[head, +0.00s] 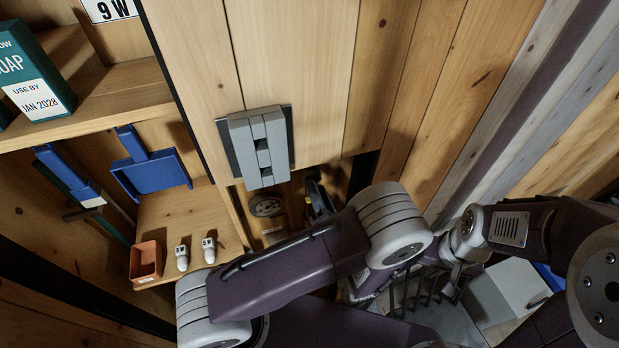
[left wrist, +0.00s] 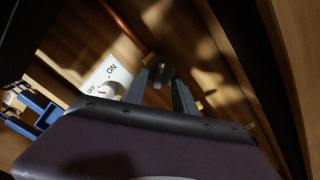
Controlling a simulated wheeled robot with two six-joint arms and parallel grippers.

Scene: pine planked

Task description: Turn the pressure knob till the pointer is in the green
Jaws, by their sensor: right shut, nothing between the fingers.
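A dark round knob (left wrist: 162,72) sits at the fingertips of my left gripper (left wrist: 163,80) in the left wrist view. The two fingers stand apart, one on each side of the knob; whether they touch it is unclear. In the head view, my left gripper (head: 318,194) is a dark shape partly hidden by my own arm. The round gauge (head: 267,205) is just left of it, below the grey box; its pointer and green zone are too small to read. My right gripper (head: 455,282) is low at the right, away from the gauge, and shut with nothing in it.
A grey block-like fixture (head: 258,148) hangs above the gauge. An OFF/ON plate (left wrist: 108,76) with a red-marked white knob is left of my left fingers, near a copper pipe (left wrist: 127,27). The left shelf holds an orange box (head: 146,261) and two small white items. A blue dustpan (head: 152,171) hangs above.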

